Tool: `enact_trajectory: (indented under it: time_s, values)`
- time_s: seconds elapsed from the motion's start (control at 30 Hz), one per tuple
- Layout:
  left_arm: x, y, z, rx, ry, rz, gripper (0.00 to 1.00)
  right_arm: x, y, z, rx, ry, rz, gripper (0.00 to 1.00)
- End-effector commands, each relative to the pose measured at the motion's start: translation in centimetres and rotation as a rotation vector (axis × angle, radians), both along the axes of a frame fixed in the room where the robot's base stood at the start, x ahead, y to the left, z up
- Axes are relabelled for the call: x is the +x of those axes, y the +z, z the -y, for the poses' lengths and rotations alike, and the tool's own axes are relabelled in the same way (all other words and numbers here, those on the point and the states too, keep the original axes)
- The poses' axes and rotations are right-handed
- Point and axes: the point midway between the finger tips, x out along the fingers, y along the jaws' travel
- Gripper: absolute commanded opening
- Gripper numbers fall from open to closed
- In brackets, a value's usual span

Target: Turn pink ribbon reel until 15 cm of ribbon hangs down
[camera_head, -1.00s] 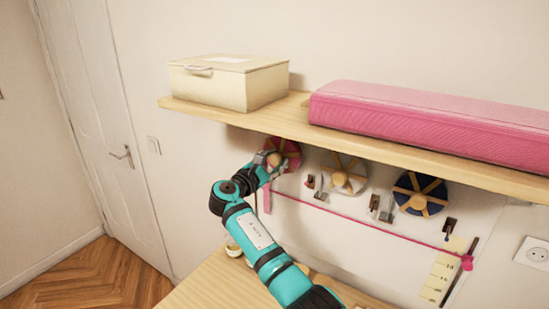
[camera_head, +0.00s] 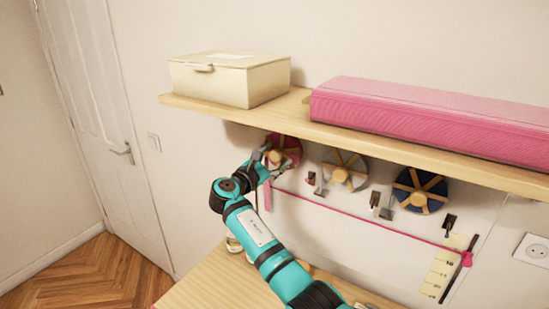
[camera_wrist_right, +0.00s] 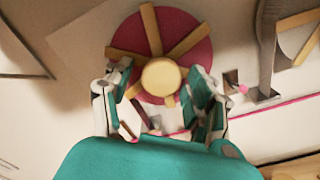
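The pink ribbon reel (camera_head: 289,146) is mounted on the wall under the shelf, with wooden spokes and a round hub. It also shows in the right wrist view (camera_wrist_right: 190,45). Pink ribbon (camera_head: 267,196) hangs in a short strip below it. My right gripper (camera_head: 272,160) is at the reel; in the wrist view its fingers (camera_wrist_right: 158,92) are spread apart on either side of the pale hub (camera_wrist_right: 160,76), with gaps showing. A thin pink line (camera_head: 360,220) runs right to a pink piece (camera_head: 466,258) beside a paper scale (camera_head: 442,272). My left gripper is not in view.
A grey reel (camera_head: 345,160) and a blue reel (camera_head: 405,183) hang to the right, with small metal brackets between. A wooden table (camera_head: 205,285) is below.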

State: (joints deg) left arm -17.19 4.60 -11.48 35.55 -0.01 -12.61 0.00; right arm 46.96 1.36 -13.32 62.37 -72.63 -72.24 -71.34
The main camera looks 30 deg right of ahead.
Motion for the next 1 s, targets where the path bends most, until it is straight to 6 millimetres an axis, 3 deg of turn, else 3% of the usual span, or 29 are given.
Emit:
enact_trajectory:
  time_s: [0.27,0.73,1.0]
  values:
    - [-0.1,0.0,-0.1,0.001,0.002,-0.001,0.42,-0.2,0.1,-0.4,-0.001,0.001,0.003,0.57]
    - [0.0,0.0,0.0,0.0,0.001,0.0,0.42,-4.6,0.0,-8.0,0.002,0.003,0.001,0.57]
    - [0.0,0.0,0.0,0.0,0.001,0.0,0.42,-6.0,0.0,-10.3,0.0,0.0,0.0,0.57]
